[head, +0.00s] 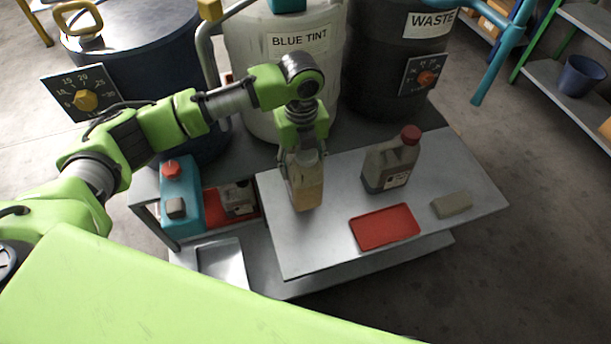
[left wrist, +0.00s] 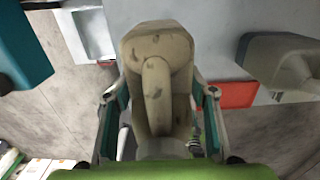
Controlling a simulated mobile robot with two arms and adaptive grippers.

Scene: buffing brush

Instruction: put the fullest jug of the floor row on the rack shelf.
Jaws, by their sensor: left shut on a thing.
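My left gripper (head: 304,172) is shut on a beige jug (head: 307,192), upright at the left part of the grey bench top (head: 330,255). I cannot tell whether its base touches the bench. The left wrist view shows this jug (left wrist: 157,70) between the two fingers, its handle facing the camera. A second jug (head: 385,165), grey-beige with dark contents low down and a red cap, stands on the bench to the right. A rack with grey shelves (head: 553,82) is at the far right. My right gripper is out of view.
A red tray (head: 385,228) and a grey-brown block (head: 451,205) lie on the bench. A small greyish container (head: 238,198) sits lower left. Large drums marked BLUE TINT (head: 280,80) and WASTE (head: 385,70) stand behind. A blue bucket (head: 582,77) occupies the rack shelf.

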